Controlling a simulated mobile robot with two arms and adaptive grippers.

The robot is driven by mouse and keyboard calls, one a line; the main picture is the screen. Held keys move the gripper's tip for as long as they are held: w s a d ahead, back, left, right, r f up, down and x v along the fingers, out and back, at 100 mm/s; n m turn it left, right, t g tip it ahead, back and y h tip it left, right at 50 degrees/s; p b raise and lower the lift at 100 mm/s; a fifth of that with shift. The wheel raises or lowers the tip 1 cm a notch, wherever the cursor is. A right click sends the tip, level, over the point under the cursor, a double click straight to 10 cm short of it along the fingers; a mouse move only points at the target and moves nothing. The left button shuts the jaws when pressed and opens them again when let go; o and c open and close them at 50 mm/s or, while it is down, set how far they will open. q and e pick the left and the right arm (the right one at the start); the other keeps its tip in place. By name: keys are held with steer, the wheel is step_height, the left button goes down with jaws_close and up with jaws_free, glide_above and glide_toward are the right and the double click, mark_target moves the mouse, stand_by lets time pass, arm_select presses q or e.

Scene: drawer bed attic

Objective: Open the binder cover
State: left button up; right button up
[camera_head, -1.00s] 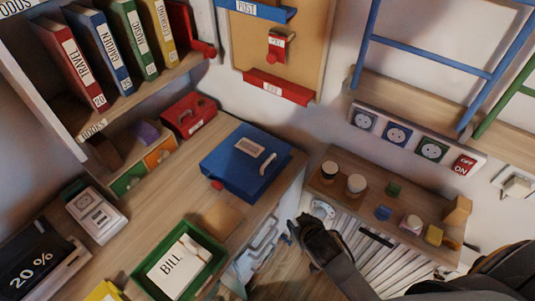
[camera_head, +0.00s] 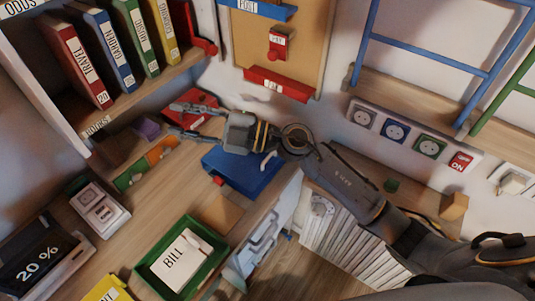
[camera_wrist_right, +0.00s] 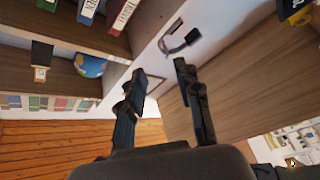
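A blue binder-like case (camera_head: 243,183) with a red tab on its front edge lies closed on the wooden desk in the head view. My right gripper (camera_head: 172,119) and forearm pass in front of it and hide its upper part and label. The gripper is open, with its two fingers apart and pointing left, beyond the case toward the shelf. In the right wrist view the open fingers (camera_wrist_right: 162,73) have nothing between them. My left gripper is not in view.
A shelf of upright binders, one of them a red travel binder (camera_head: 78,62), stands at upper left. A green tray (camera_head: 215,252) with a bill lies at the desk's front. A red wall tray (camera_head: 278,84) hangs behind. Bare desk (camera_head: 165,205) lies between.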

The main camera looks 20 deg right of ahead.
step_height(320, 180, down, 4)
steer(key=n+g+h, duration=0.2)
steer(key=n+g, duration=0.1)
steer(key=g, duration=0.1)
steer(key=m+g+h, duration=0.2)
steer(key=h, duration=1.3)
glide_toward(267, 159)
steer(key=f, duration=0.2)
steer(key=w+f+p, duration=0.1)
steer(key=f, duration=0.2)
steer(key=a+f+p, duration=0.1)
steer(key=f, duration=0.1)
steer(key=shift+w+f, duration=0.2)
steer(key=shift+f, duration=0.15)
steer(key=shift+c, duration=0.2)
jaws_close()
